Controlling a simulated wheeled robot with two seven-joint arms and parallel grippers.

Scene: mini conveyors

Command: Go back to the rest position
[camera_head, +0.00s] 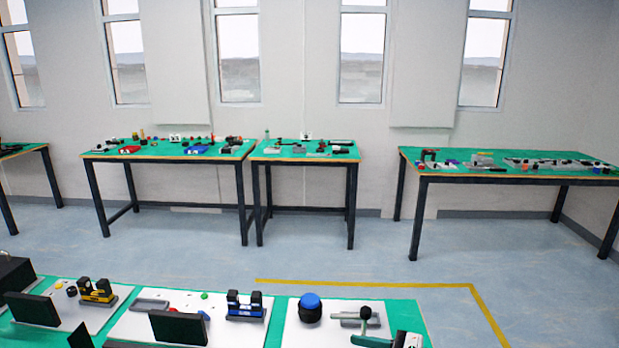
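Neither of my grippers shows in the head view, and no arm of mine can be made out. The near table (276,318) has a green top and runs along the bottom edge, cut off by the frame. It bears white boards with small devices. A yellow and black device (97,292) stands at the left, and a blue and black device (245,305) stands in the middle. A round black item with a blue top (310,308) stands on the right board.
Upright black panels (178,328) stand on the near table. Behind it is open grey-blue floor (330,260) with a yellow line (370,284). Farther back, green-topped tables with small parts stand along the wall, including a right table (430,172).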

